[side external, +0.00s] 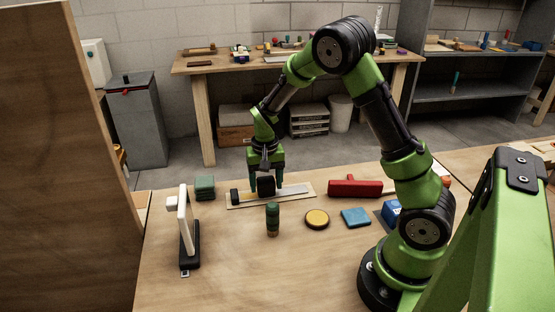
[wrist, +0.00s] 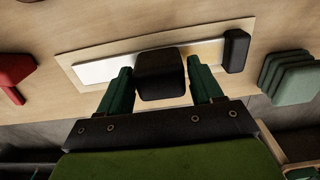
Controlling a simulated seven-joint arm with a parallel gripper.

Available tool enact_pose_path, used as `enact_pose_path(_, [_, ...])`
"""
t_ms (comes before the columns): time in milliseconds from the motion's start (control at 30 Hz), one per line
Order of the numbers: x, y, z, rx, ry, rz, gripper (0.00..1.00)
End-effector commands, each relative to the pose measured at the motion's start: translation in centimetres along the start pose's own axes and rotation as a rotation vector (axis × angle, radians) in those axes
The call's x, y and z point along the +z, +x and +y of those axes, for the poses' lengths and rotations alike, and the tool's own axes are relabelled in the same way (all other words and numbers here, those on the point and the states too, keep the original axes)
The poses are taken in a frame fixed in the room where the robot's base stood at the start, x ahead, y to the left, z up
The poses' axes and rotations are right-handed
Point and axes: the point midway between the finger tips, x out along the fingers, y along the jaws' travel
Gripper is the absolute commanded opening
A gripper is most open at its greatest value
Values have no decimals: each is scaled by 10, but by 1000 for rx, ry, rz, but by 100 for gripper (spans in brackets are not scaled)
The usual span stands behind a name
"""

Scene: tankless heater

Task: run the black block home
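The black block (side external: 266,186) sits on a pale strip (side external: 294,188) on a thin wooden board (side external: 308,188). In the wrist view the block (wrist: 160,74) stands between the two fingers of my gripper (wrist: 160,88). The fingers are spread on either side of it, with narrow gaps showing, so the gripper looks open around it. In the side view my gripper (side external: 266,178) points down over the board. A smaller dark end piece (side external: 235,196) lies at the strip's left end; in the wrist view this end piece (wrist: 236,50) is at the right, apart from the block.
Stacked green pads (side external: 204,187) and a white upright frame on a black base (side external: 187,228) stand left. A dark green bottle-like piece (side external: 272,218), yellow disc (side external: 317,219) and blue square (side external: 356,217) lie in front. A red tool (side external: 354,187) lies right of the board.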

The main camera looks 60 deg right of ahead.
Motion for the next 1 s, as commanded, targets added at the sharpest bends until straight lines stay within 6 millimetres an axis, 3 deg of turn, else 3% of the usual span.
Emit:
enact_pose_path(33, [0,0,0,0,0,0,57])
enact_pose_path(400, [0,-1,0,-1,-1,1,3])
enact_pose_path(567, [-1,-1,13,-1,4,1,3])
enact_pose_path(800, [-2,-2,70,-1,7,2,3])
enact_pose_path(1000, [-1,-1,94,0,2,3,3])
